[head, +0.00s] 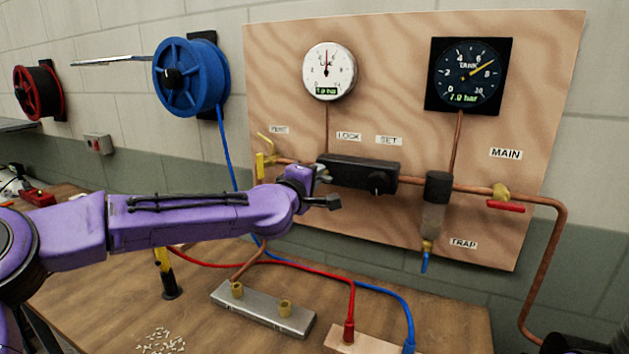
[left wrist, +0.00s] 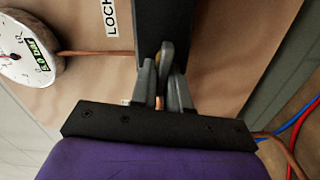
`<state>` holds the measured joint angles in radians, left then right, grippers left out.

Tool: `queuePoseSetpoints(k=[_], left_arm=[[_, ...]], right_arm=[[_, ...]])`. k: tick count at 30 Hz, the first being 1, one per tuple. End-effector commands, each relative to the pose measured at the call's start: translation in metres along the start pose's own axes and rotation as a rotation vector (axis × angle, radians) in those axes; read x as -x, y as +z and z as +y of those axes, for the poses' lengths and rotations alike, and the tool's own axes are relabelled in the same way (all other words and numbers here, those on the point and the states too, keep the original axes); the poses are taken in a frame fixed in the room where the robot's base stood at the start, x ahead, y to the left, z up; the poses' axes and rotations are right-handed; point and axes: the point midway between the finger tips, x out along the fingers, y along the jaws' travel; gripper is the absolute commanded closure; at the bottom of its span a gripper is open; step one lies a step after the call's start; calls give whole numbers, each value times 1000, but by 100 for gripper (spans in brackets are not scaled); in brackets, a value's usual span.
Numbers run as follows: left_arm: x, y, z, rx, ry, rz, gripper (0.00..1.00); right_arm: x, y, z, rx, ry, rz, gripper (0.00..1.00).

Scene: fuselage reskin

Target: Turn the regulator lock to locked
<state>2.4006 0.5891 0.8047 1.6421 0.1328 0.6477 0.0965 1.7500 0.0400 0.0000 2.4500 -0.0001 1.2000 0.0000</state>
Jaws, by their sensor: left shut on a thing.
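The regulator (head: 358,172) is a long black box on the wooden panel, under the LOCK (head: 348,136) and SET (head: 389,140) labels. A dark knob (head: 377,183) shows on its right part, below SET. My left gripper (head: 327,187) is at the regulator's left part, below LOCK. In the left wrist view its grey fingers (left wrist: 163,88) are closed together against the black body (left wrist: 166,22), on the small regulator lock. The lock is mostly hidden by the fingers, with a bit of brass between them; its setting cannot be read. My right gripper is not in view.
A white gauge (head: 329,71) and a black tank gauge (head: 466,75) are above the regulator. A yellow valve (head: 262,163) is left of it, a red-handled main valve (head: 505,206) right. Hoses and a metal manifold (head: 262,307) lie on the bench below.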

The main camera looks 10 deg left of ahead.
Motion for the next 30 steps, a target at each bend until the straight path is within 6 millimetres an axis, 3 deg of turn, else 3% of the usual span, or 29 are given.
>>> queuePoseSetpoints(k=[12,27,28,30], left_arm=[[0,1,-3,158,-1,-1,100],[0,1,-2,175,0,-1,100],[0,1,-2,174,0,-1,78],[0,1,-2,174,0,-1,64]], right_arm=[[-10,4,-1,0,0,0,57],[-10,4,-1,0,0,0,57],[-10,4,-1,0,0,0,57],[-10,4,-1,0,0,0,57]])
